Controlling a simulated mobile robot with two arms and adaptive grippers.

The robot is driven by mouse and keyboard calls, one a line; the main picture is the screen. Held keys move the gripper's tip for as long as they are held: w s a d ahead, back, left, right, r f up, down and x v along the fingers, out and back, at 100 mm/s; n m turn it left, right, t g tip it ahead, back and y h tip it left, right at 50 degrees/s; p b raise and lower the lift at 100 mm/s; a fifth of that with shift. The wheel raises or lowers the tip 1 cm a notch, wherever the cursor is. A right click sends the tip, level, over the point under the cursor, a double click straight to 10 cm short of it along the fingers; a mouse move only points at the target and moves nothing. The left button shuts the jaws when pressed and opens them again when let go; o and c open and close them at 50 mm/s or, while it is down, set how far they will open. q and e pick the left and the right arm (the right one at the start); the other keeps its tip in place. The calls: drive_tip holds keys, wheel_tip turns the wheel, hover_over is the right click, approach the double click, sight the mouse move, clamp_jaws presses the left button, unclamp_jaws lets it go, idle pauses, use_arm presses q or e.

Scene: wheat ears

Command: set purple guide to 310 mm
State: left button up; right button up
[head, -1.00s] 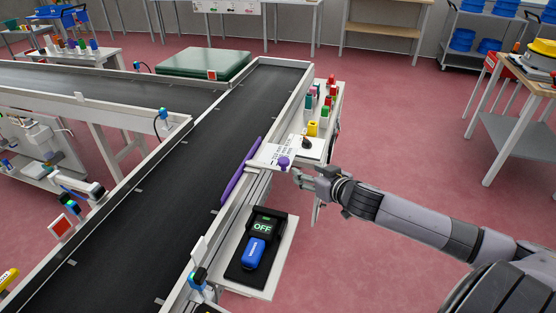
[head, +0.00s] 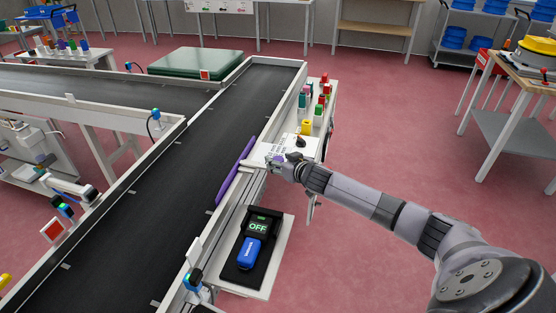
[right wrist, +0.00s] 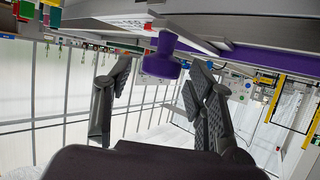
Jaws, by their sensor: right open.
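The purple guide (head: 236,172) is a long bar along the right side of the black conveyor belt in the head view. A purple strip (right wrist: 272,60) shows at the upper right of the right wrist view. A purple knob (right wrist: 162,57) hangs below a pale plate in the right wrist view. My right gripper (head: 276,165) is at the white labelled plate (head: 287,147) and mostly hides the knob in the head view. In the right wrist view, its open fingers stand on either side of the knob, apparently not touching it. My left gripper is out of view.
A black device reading OFF, with a blue part (head: 248,252), sits on a side shelf near the belt. A yellow block (head: 306,127) and several coloured pieces stand on the ledge beyond the plate. The red floor right of my arm is clear.

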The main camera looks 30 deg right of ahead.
drive_tip(key=shift+x, duration=0.9)
clamp_jaws()
idle(0.4)
